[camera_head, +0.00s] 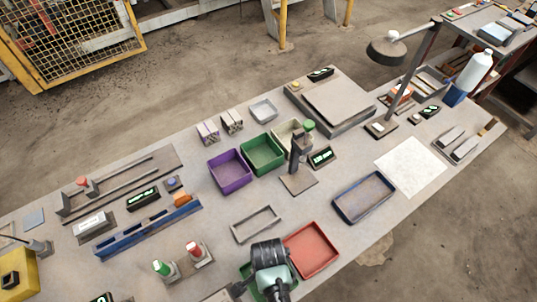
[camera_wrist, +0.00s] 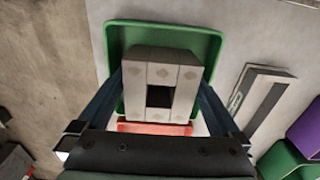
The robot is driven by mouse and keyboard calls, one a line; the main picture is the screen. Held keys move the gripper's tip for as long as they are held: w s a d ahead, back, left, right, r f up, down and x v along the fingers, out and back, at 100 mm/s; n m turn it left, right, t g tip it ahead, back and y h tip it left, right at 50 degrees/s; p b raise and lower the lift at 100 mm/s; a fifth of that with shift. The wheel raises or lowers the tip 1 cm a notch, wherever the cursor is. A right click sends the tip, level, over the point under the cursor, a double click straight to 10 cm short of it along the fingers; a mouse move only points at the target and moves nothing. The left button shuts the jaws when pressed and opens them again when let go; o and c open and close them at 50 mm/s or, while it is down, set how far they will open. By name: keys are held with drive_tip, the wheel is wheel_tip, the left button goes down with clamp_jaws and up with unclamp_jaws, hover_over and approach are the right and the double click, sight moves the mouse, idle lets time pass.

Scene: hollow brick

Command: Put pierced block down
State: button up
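The pierced block (camera_wrist: 160,65), pale grey with a square hole through it, is between the two blue fingers of my gripper (camera_wrist: 162,88) in the wrist view. The fingers press against its left and right sides. A green tray (camera_wrist: 112,45) lies behind and below the block; I cannot tell the height gap. In the head view my gripper end (camera_head: 272,262) is at the bottom, over the green tray (camera_head: 247,271), and my arm hides most of that tray and the block.
A red tray (camera_head: 312,250) lies right beside the green one. A grey rectangular frame (camera_head: 255,224) is behind. Purple (camera_head: 230,171) and green (camera_head: 263,153) bins stand farther back. A stand with red and green buttons (camera_head: 192,257) is at left. A blue-edged tray (camera_head: 364,197) is at right.

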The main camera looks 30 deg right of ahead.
wheel_tip(320, 180, up, 12)
drive_tip(key=w+r+n+t+h, duration=0.1)
drive_tip(key=w+r+n+t, duration=0.5)
drive_tip(key=w+r, duration=0.95)
drive_tip(key=w+a+r+n+t, duration=0.1)
drive_tip(key=w+r+t, duration=0.3)
drive_tip(key=r, duration=0.4)
drive_tip(key=w+a+r+n+t, duration=0.1)
drive_tip(key=w+r+t, duration=0.25)
drive_tip(key=r, duration=0.35)
drive_tip(key=s+a+r+n+t, duration=0.1)
drive_tip(key=a+r+n+t, duration=0.2)
drive_tip(key=r, duration=0.9)
drive_tip(key=s+a+r+n+t, duration=0.1)
drive_tip(key=r+n+t, duration=0.3)
drive_tip(key=r, duration=0.9)
drive_tip(key=s+a+r+n+t, duration=0.2)
drive_tip(key=s+a+r+t, duration=0.1)
drive_tip(key=s+r+t, duration=0.4)
drive_tip(key=s+r, duration=0.3)
drive_tip(key=r, duration=0.3)
drive_tip(key=shift+a+r+n+y, duration=0.15)
drive_tip(key=shift+r+n+y, duration=0.15)
drive_tip(key=shift+r, duration=0.05)
